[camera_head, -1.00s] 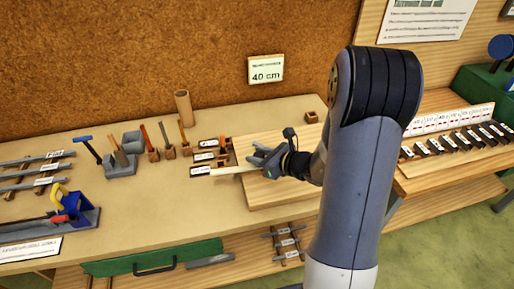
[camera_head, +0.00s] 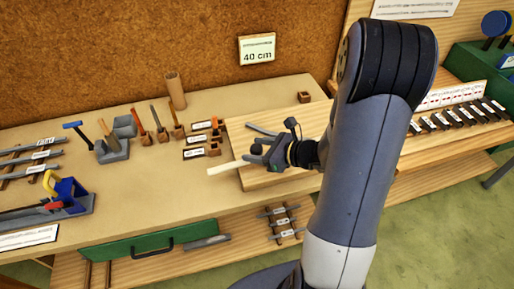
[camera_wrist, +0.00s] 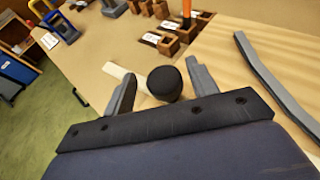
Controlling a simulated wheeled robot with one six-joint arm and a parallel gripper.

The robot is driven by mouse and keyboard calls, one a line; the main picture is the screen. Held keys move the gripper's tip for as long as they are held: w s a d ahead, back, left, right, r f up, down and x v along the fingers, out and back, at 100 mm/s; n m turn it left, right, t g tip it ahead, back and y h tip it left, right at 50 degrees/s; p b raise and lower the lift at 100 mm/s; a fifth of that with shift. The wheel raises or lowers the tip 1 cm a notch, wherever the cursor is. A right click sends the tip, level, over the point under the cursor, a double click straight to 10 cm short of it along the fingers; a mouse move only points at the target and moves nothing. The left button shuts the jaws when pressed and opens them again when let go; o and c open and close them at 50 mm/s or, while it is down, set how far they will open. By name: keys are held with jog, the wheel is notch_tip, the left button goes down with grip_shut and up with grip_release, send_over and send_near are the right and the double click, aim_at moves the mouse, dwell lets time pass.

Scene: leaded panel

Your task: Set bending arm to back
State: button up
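A pale wooden bar (camera_head: 224,167) points left past the edge of a wooden board on the bench. A black round knob (camera_head: 257,149) stands at the bar's gripper end; I take bar and knob to be the bending arm. My gripper (camera_head: 262,152) is low over the board's left part. In the wrist view the knob (camera_wrist: 165,83) sits between my two grey fingers (camera_wrist: 160,82), with a visible gap on its left side, so they look open around it. The bar (camera_wrist: 120,74) runs out beyond the left finger. The bar's pivot is hidden.
A bent grey strip (camera_wrist: 270,80) lies on the board (camera_wrist: 232,100), behind my gripper. Labelled blocks (camera_head: 195,153) and upright tools (camera_head: 160,125) stand left of the board. A blue and yellow clamp-like device (camera_head: 66,194) is at far left. The bench's front middle is clear.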

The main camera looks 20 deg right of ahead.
jog(key=v, duration=1)
jog(key=shift+s+d, duration=0.25)
jog(key=shift+d, duration=0.05)
jog(key=shift+a+r, duration=0.1)
dwell(0.3)
jog(key=x, duration=1.1)
jog(key=shift+r, duration=0.1)
jog(key=shift+w, duration=0.4)
